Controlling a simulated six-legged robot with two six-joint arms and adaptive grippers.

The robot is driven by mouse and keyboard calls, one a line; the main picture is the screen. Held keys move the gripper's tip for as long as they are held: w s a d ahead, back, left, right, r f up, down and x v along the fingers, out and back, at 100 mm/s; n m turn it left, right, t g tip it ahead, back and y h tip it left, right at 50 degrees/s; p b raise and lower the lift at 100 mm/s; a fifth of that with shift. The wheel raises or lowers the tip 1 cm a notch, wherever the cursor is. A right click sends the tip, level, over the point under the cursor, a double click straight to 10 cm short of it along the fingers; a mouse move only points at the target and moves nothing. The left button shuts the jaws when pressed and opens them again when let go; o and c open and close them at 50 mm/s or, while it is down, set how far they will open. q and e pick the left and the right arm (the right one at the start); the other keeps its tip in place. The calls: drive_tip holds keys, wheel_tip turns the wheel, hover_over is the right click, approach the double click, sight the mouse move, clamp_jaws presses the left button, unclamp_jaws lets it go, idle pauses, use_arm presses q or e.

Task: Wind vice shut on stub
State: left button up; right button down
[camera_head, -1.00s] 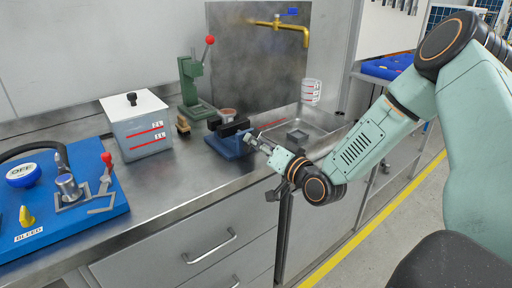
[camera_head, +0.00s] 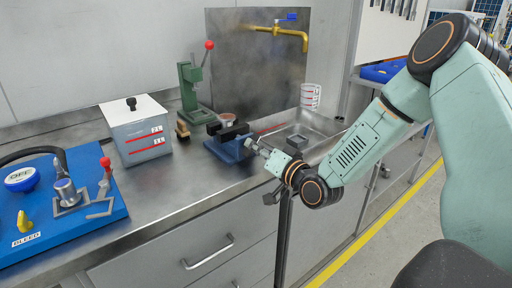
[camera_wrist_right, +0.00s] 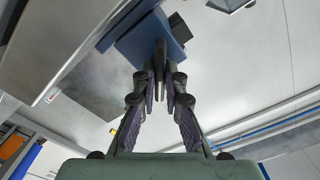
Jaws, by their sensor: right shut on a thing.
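The blue vice (camera_head: 228,151) with dark jaws (camera_head: 234,131) sits on the steel bench, left of the sink. A round copper-coloured piece (camera_head: 227,117), possibly the stub, shows at the far side of the jaws; I cannot tell whether they touch it. My right gripper (camera_head: 256,148) reaches in from the right at the vice's front right side. It is shut on the vice handle, which its fingers mostly hide. In the right wrist view the fingers (camera_wrist_right: 162,65) come together against the blue vice body (camera_wrist_right: 135,42). My left gripper is not in view.
A green press (camera_head: 191,88) with a red knob stands behind the vice. A lidded box (camera_head: 138,133) and a blue pump board (camera_head: 60,215) are to the left. The sink (camera_head: 325,125), brass tap (camera_head: 290,31) and measuring cup (camera_head: 311,96) are to the right. The bench front is clear.

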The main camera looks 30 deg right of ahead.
drive_tip(key=m+b, duration=0.1)
drive_tip(key=m, duration=0.4)
idle(0.4)
drive_tip(key=c, duration=1.4)
unclamp_jaws()
drive_tip(key=shift+f, duration=0.1)
drive_tip(key=shift+r, duration=5.05)
